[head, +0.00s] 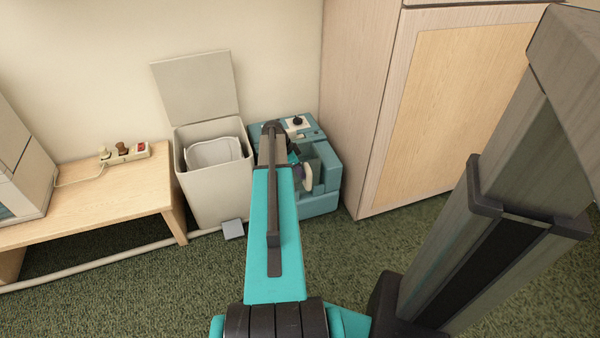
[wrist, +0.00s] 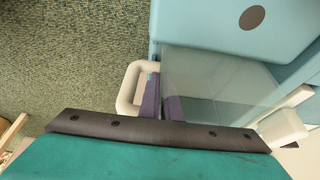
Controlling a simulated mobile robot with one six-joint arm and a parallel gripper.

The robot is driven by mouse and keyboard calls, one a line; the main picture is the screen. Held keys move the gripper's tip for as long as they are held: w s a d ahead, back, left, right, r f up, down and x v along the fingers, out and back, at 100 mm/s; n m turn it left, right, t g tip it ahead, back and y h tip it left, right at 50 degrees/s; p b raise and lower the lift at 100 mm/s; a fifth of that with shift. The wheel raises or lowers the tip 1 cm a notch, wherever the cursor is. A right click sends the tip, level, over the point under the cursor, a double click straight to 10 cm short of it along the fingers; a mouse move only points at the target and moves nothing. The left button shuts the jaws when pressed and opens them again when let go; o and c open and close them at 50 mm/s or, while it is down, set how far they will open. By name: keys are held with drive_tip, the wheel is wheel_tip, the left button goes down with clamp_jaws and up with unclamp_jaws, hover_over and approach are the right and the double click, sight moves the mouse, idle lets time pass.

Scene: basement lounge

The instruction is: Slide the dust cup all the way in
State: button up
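The dust cup (wrist: 215,82) is a clear box in the wrist view, set in the teal machine (wrist: 240,25). A cream loop handle (wrist: 133,90) and a purple part (wrist: 152,97) show at its left end. How deep it sits, I cannot tell. In the head view the machine (head: 320,205) stands on the carpet, with a cream and purple piece (head: 307,177) at its front. My gripper (head: 294,153) is by the machine, mostly hidden behind my arm.
A pale bin (head: 205,195) with its lid raised stands left of the machine. A wooden cabinet (head: 450,110) stands close on its right. A low wooden table (head: 110,190) with a power strip (head: 125,154) is at the left. Green carpet in front is open.

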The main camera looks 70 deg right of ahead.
drive_tip(key=o, duration=0.5)
drive_tip(key=shift+r, duration=0.1)
drive_tip(key=p+v, duration=0.3)
drive_tip(key=v, duration=1)
drive_tip(key=shift+a+r+p, duration=0.15)
drive_tip(key=shift+r+p, duration=0.15)
